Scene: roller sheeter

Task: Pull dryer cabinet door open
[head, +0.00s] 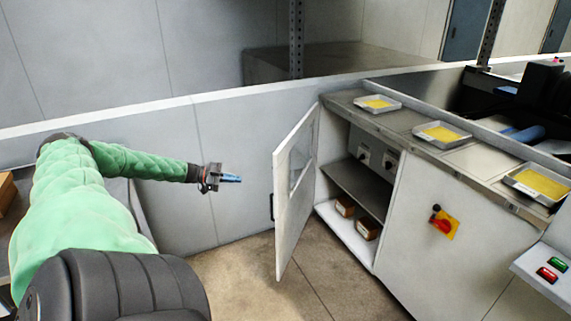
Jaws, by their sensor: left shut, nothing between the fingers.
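The dryer cabinet door (294,196) is a light grey panel with a small window and stands ajar, swung out from the cabinet (432,227). A dark handle (272,207) shows on its free left edge. My left gripper (231,178) is shut and empty, in front of the grey wall and to the left of the door, apart from it and higher than the handle. My right gripper is not in view.
Inside the cabinet are a metal shelf (357,184) and brown boxes (368,229) below. Trays (441,133) with yellow contents lie on top. A red rotary switch (443,226) is on the front. Floor (250,282) before the door is clear.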

